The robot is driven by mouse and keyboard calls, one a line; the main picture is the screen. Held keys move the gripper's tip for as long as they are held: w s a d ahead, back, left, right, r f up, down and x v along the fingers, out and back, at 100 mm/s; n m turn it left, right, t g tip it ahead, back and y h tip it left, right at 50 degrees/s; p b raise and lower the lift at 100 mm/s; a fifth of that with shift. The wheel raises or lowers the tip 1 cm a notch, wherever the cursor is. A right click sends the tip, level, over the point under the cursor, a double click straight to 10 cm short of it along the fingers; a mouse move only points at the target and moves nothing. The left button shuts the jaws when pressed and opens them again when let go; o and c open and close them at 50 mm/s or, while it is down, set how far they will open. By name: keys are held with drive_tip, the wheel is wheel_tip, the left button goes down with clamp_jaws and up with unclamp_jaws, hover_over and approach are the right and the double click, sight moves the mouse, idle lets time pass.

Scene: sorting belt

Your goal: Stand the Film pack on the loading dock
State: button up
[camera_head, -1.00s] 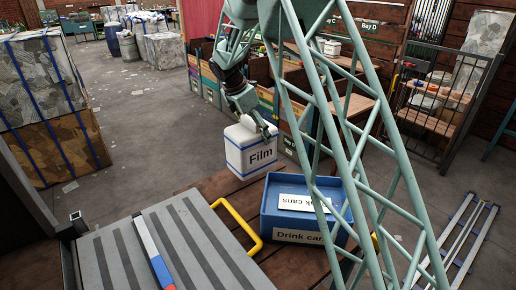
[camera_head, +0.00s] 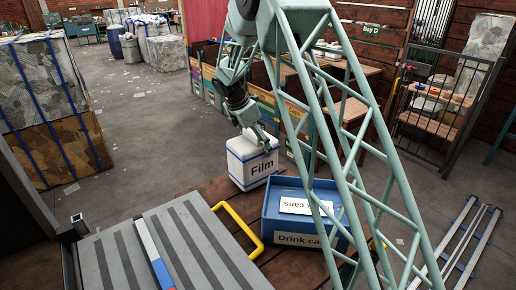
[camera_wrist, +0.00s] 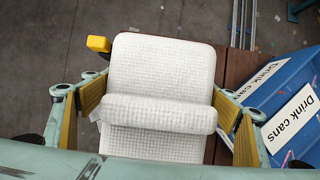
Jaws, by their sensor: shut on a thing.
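The Film pack (camera_head: 250,168) is a white block with a blue band and a black "Film" label, seen upright in the head view. My gripper (camera_head: 262,140) is at its top from above. In the wrist view the pack (camera_wrist: 158,70) fills the space between my yellow-padded fingers, with a rounded ridge across its top, and my gripper (camera_wrist: 157,115) is shut on it. The brown plank surface (camera_head: 284,264), apparently the loading dock, lies beneath. The pack's base is at the far edge of the planks; I cannot tell whether it touches them.
A blue Drink cans bin (camera_head: 271,212) stands on the planks close to the right of the pack. A yellow handle (camera_head: 238,225) and a grey ribbed platform (camera_head: 130,245) are in front and left. Grey floor lies beyond the planks.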

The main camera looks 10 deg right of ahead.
sight(251, 132)
drive_tip(key=shift+f, duration=0.6)
drive_tip(key=o, duration=1.6)
drive_tip(key=shift+f, duration=0.1)
drive_tip(key=shift+v, duration=6.1)
